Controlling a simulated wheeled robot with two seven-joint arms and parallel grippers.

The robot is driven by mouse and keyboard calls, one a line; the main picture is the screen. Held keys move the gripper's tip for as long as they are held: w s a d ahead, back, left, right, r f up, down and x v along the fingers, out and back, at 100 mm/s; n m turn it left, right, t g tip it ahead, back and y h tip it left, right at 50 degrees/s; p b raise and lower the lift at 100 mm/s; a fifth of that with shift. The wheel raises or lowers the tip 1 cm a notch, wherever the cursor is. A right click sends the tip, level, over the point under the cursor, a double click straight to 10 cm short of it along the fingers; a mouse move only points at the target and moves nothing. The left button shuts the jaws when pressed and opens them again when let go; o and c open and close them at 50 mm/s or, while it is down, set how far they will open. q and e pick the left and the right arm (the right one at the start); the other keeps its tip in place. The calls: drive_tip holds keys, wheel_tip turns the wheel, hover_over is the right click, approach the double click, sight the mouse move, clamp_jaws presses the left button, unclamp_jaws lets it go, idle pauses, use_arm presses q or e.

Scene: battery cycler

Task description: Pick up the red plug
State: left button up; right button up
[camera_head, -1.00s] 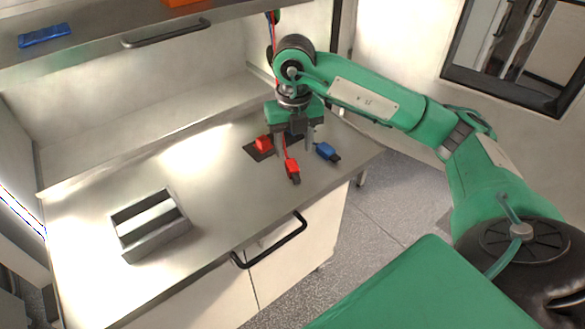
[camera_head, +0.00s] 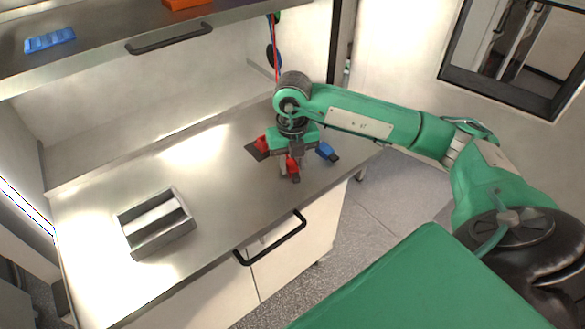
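The red plug (camera_head: 293,168) is on the steel worktop, partly covered by my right gripper. My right gripper (camera_head: 295,172) points down at the plug, with its fingers low around or beside it. The fingers are small in the picture, so I cannot tell whether they are closed on it. A blue plug (camera_head: 327,152) lies just right of the gripper. A red block-like piece (camera_head: 262,144) sits on a dark square just left of it. My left gripper is not in view.
A grey metal tray with compartments (camera_head: 133,249) stands on the worktop (camera_head: 215,205) at the left. A black handle (camera_head: 275,243) is on the cabinet front. A shelf (camera_head: 95,58) overhangs the back, with a blue item (camera_head: 50,40) on it. The middle of the worktop is clear.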

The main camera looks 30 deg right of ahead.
clamp_jaws()
drive_tip(key=shift+r, duration=0.15)
